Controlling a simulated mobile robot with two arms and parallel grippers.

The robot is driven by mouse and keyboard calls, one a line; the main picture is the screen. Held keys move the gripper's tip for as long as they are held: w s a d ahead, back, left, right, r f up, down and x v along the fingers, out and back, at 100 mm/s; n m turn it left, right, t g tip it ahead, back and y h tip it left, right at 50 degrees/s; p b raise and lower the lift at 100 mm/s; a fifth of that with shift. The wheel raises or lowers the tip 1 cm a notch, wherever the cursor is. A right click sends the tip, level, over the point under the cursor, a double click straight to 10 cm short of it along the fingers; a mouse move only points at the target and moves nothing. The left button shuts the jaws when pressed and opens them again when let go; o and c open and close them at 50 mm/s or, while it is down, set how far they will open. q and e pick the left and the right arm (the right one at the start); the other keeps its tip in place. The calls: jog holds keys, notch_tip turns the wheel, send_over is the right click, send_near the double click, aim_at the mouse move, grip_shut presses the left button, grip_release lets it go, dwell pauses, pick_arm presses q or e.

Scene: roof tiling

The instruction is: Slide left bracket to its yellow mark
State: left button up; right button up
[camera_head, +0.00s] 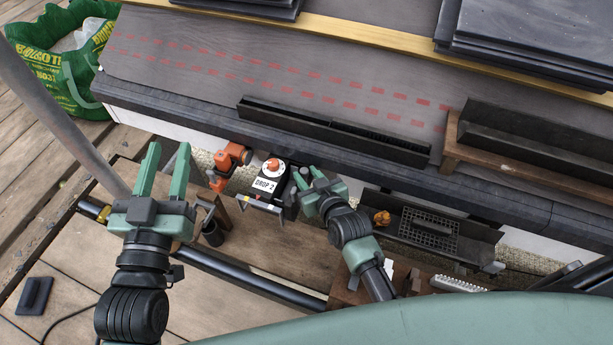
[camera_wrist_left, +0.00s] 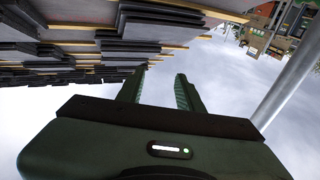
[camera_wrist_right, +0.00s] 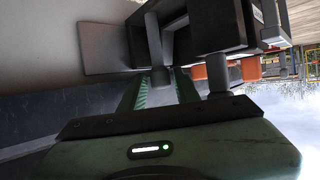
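My right gripper (camera_head: 308,176) is beside the black box marked DROP 2 (camera_head: 265,184), below the eave edge. In the right wrist view its fingers (camera_wrist_right: 160,78) stand apart, with a grey post (camera_wrist_right: 154,42) showing between or just beyond them; I cannot tell if they touch it. The post is near a flat grey plate (camera_wrist_right: 112,50) and may be part of a bracket. My left gripper (camera_head: 167,152) is open and empty, left of the orange tool (camera_head: 230,158). I cannot make out a yellow mark or surely identify the left bracket.
A long black gutter piece (camera_head: 330,132) lies along the roof edge. Another gutter length (camera_head: 535,140) rests on wood at right. A black tray (camera_head: 480,236) with a mesh basket is below. Slate stacks (camera_head: 530,45) lie up the roof. A green bag (camera_head: 60,60) stands at left.

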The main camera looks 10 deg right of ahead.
jog(key=shift+w+f, duration=0.1)
jog(key=shift+w, duration=0.15)
grip_shut()
dwell(1.4)
